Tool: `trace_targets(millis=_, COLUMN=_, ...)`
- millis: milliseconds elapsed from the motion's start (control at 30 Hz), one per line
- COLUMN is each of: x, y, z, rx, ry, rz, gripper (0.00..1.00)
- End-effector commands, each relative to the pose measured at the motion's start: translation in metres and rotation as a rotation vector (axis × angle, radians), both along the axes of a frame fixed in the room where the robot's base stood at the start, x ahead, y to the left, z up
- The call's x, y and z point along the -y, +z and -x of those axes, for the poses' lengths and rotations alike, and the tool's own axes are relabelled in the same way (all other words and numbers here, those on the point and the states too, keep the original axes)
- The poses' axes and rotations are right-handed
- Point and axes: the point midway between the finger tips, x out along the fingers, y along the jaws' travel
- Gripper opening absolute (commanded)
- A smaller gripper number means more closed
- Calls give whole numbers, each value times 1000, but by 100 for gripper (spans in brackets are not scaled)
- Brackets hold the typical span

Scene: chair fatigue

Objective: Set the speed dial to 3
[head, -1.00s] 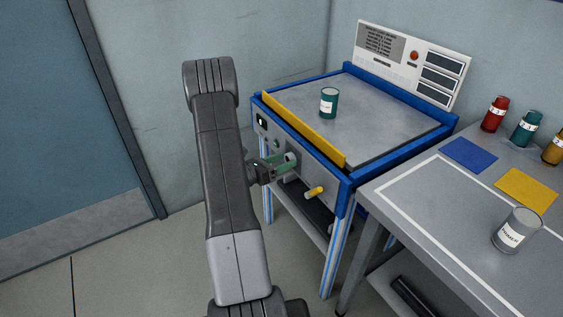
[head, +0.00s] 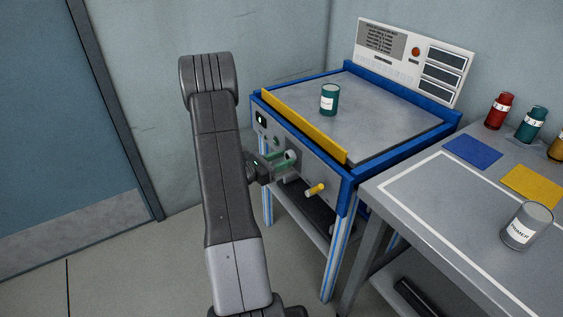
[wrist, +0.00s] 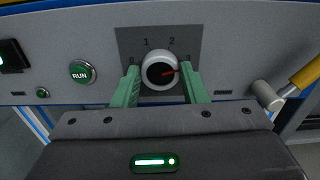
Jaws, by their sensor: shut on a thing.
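The speed dial (wrist: 160,70) is a round white knob with a red pointer, on a grey plate marked 0, 1, 2 and, partly hidden, 3. In the wrist view the pointer points right and slightly up, past the 2 and close to the 3 at the right finger. My gripper (wrist: 158,82) has its green fingers on either side of the knob and is shut on it. In the head view the dial (head: 291,155) shows at the fingertips of my gripper (head: 287,158), on the front panel of the blue-framed machine (head: 398,147).
A green RUN button (wrist: 82,72) is left of the dial. A yellow-handled lever (head: 316,190) sticks out to its right. A green can (head: 329,100) stands on the machine's top behind a yellow bar (head: 300,126). A grey table (head: 420,215) with a grey can (head: 527,227) adjoins at right.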

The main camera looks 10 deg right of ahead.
Motion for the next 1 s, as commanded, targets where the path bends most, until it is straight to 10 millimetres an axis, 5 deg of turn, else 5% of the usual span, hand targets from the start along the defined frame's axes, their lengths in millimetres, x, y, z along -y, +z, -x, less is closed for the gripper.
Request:
trace_targets(millis=100, x=0, y=0, z=0, rx=0, ry=0, rz=-1, gripper=16)
trace_targets(millis=133, x=0, y=0, z=0, rx=0, ry=0, rz=-1, gripper=41)
trace_targets(millis=233, x=0, y=0, z=0, rx=0, ry=0, rz=-1, gripper=61)
trace_targets(millis=667, x=-9, y=0, z=2, rx=-1, ry=3, rz=-1, gripper=61)
trace_targets(millis=1000, x=-62, y=0, z=21, rx=-2, ry=6, rz=-1, gripper=61)
